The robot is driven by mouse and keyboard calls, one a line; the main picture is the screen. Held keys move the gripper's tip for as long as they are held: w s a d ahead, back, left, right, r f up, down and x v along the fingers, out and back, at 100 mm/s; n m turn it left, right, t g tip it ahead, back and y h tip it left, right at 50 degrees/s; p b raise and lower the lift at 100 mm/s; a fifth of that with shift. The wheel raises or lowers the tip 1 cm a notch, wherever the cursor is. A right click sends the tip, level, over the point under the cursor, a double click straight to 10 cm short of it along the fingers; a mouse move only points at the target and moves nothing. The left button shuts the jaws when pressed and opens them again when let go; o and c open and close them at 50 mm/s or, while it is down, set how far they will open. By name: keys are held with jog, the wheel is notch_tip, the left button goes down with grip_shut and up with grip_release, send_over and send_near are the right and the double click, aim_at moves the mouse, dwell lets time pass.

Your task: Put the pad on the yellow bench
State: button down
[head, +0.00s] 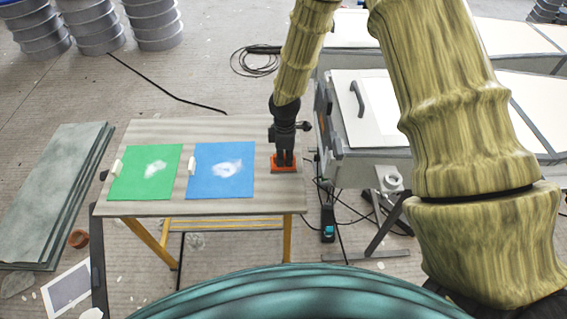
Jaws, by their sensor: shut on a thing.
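The bench (262,207) has a pale grey-brown top and yellow legs, and stands left of the middle in the head view. My gripper (285,160) points down over the right end of its top. It is shut on a small orange-red pad (284,169), which is partly hidden by the fingers. The pad is at or just above the bench top near the right edge; I cannot tell whether it touches.
A green sheet (135,185) and a blue sheet (206,183), each with a white patch, lie on the bench. Grey slabs (50,190) lie on the floor at left. A large pale-topped case (375,120) stands close right of the bench. Cables (165,89) cross the floor.

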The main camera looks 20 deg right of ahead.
aim_at(285, 155)
jog(key=shift+f+p, duration=0.45)
jog(key=shift+f, duration=1.5)
jog(key=shift+f, duration=0.15)
jog(key=c, duration=1.3)
grip_release()
jog(key=shift+r+b, duration=1.4)
jog(key=shift+r, duration=4.75)
